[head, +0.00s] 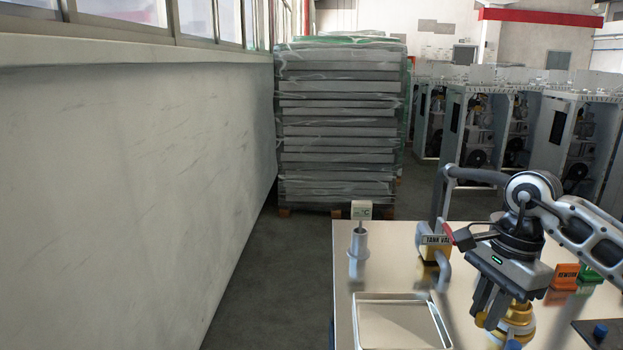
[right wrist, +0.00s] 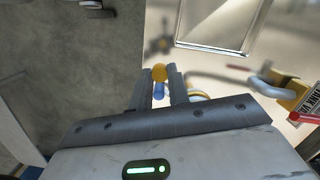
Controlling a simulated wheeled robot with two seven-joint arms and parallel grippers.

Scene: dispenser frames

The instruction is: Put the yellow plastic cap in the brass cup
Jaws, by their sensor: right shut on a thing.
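My right gripper (head: 488,314) points down over the right part of the table in the head view. Its jaws are shut on a small yellow cap (head: 480,320), which also shows between the fingertips (right wrist: 160,73) in the right wrist view. The brass cup (head: 519,322) stands just right of the fingers in the head view, partly hidden behind them. In the right wrist view a yellow rim, likely the cup's (right wrist: 199,95), shows beside the right finger, mostly hidden. The cap is beside the cup, not seen inside it. My left gripper is out of view.
A shallow metal tray (head: 362,328) lies left of the gripper. Behind stand a grey post with a small sign (head: 357,246) and a yellow padlock with a "TANK VAL" tag (head: 434,241). Orange (head: 565,278) and green (head: 588,279) blocks stand at right, near a dark mat (head: 594,340).

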